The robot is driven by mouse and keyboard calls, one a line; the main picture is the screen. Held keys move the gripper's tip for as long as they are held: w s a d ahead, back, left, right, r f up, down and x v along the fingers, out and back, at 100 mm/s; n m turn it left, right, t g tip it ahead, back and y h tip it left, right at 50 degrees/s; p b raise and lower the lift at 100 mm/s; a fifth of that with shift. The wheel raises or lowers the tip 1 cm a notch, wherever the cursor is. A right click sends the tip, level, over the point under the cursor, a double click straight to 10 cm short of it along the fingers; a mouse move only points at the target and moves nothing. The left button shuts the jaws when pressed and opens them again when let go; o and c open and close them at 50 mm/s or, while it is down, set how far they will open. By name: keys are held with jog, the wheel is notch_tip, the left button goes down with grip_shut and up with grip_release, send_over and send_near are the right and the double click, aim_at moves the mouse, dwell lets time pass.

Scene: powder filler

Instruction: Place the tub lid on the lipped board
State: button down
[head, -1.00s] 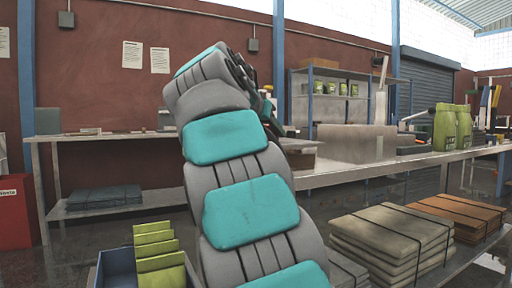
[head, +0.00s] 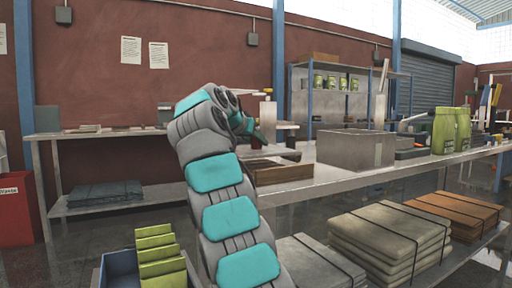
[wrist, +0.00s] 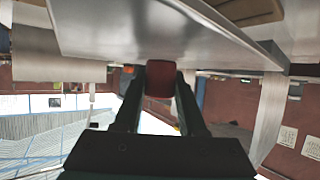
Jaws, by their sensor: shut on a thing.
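My gripper (wrist: 160,92) is shut on a dark red, rounded thing (wrist: 160,78), which I take to be the tub lid. In the wrist view it sits between the two dark fingertips, apart from the grey bench surface. In the head view my arm reaches over the bench, and its wrist hides most of the gripper; a bit of dark red shows just below it. A shallow brown wooden tray with raised edges (head: 285,173) lies on the bench right of my wrist. It may be the lipped board; I cannot tell for sure.
Green pouches (head: 445,132) stand farther right. Stacked sacks (head: 390,235) lie on the lower shelf. A blue crate with green packs (head: 155,255) is at the lower left.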

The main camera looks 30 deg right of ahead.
aim_at(253, 150)
jog(key=shift+f+b, duration=1.65)
jog(key=shift+f, duration=0.15)
jog(key=shift+f, duration=0.2)
jog(key=shift+c, duration=2.4)
grip_release()
jog(key=shift+r, duration=0.15)
jog(key=shift+r, duration=0.15)
jog(key=p+v, duration=0.1)
jog(key=v, duration=1)
jog(key=shift+a+r, duration=0.1)
jog(key=shift+a, duration=0.1)
jog(key=shift+s+a, duration=0.2)
